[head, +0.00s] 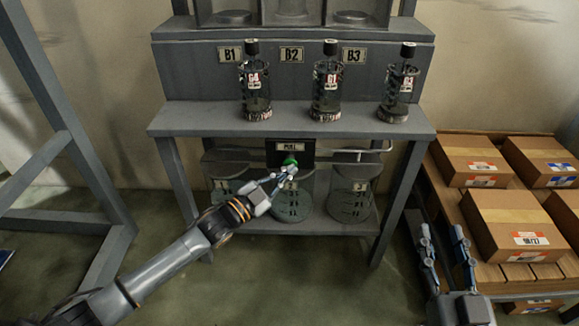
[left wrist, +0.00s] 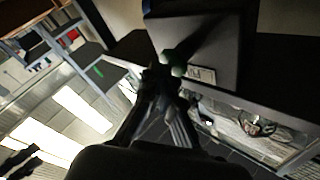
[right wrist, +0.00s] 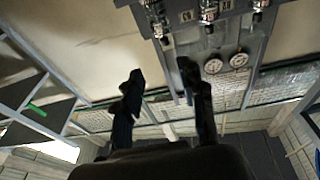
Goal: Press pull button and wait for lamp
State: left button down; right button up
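The pull button panel is a dark box (head: 278,153) with a "PULL" label (head: 290,146), under the bench top. A bright green round piece (head: 290,161) shows on it; I cannot tell whether this is the button or a lamp. My left gripper (head: 288,170) has its fingertips at the green piece, apparently touching it. In the left wrist view its fingers (left wrist: 162,76) converge at the panel (left wrist: 205,45), beside the green piece (left wrist: 175,66), with nothing held. My right gripper (head: 444,230) is open and empty, right of the bench; its spread fingers show in the right wrist view (right wrist: 162,75).
Three dark bottles stand on the bench: left (head: 255,88), middle (head: 327,88) and right (head: 399,88), below labels B1, B2 and B3. Round containers (head: 350,203) sit on the lower shelf. Boxes (head: 510,222) on a pallet stand at right, near my right gripper.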

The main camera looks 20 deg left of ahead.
pick_arm(q)
jog(key=shift+a+f, duration=0.1)
jog(key=s+d+p, duration=0.1)
jog(key=s+p, duration=0.2)
jog(key=s, duration=0.2)
jog(key=shift+s+d+p, duration=0.35)
jog(key=shift+s+d, duration=0.05)
pick_arm(e)
jog(key=s+d+f+g+h, duration=0.1)
jog(key=s+d+f+g, duration=0.1)
jog(key=f+g, duration=0.3)
jog(key=s+d+f+g+h, duration=0.1)
jog(key=s+f+g, duration=0.3)
jog(key=f, duration=0.5)
jog(key=shift+d+f+g+h, duration=0.35)
jog(key=shift+f+g+h, duration=0.05)
jog(key=shift+g+h, duration=0.1)
